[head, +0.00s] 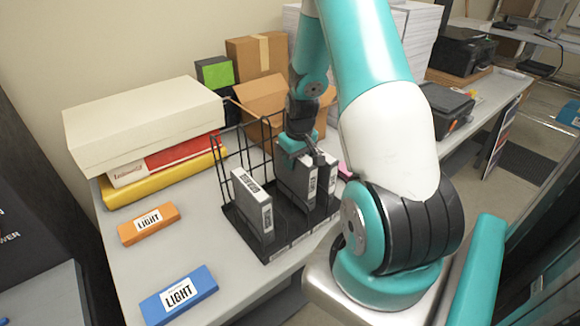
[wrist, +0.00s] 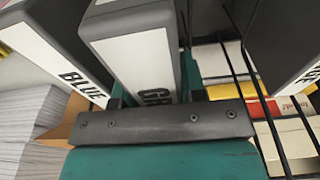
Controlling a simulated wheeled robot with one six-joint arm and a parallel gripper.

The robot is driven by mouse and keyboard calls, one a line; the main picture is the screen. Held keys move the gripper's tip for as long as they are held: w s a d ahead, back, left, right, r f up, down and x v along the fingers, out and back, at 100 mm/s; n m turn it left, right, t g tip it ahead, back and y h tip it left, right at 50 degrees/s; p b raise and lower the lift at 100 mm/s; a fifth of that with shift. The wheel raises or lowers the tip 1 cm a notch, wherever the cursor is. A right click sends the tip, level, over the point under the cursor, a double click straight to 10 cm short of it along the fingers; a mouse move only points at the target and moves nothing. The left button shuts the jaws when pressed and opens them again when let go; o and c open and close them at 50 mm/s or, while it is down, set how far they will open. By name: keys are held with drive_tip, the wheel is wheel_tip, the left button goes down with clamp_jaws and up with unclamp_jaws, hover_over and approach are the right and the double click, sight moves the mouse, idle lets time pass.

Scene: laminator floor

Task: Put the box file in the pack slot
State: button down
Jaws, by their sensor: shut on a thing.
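My gripper (head: 308,152) is shut on the top of a grey box file (head: 291,184) with a white spine label. The wrist view shows this file (wrist: 140,50) between the fingers, its label starting "GR". It is upright within the black wire rack (head: 268,255). I cannot tell whether it rests on the rack's base. A second file, labelled BLUE (wrist: 50,45), stands close beside it, on the right in the head view (head: 328,182). A third file (head: 252,205) stands at the rack's left, with an empty gap between; its label is partly cut off in the wrist view (wrist: 290,45).
An orange LIGHT box (head: 149,224) and a blue LIGHT box (head: 180,294) lie on the table left of the rack. Stacked flat boxes (head: 145,125) stand behind them. Cardboard boxes (head: 258,55) are behind the rack.

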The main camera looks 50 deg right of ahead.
drive_tip(key=shift+f+b, duration=0.65)
drive_tip(key=shift+f, duration=0.8)
drive_tip(key=c, duration=0.7)
unclamp_jaws()
drive_tip(key=shift+r, duration=0.1)
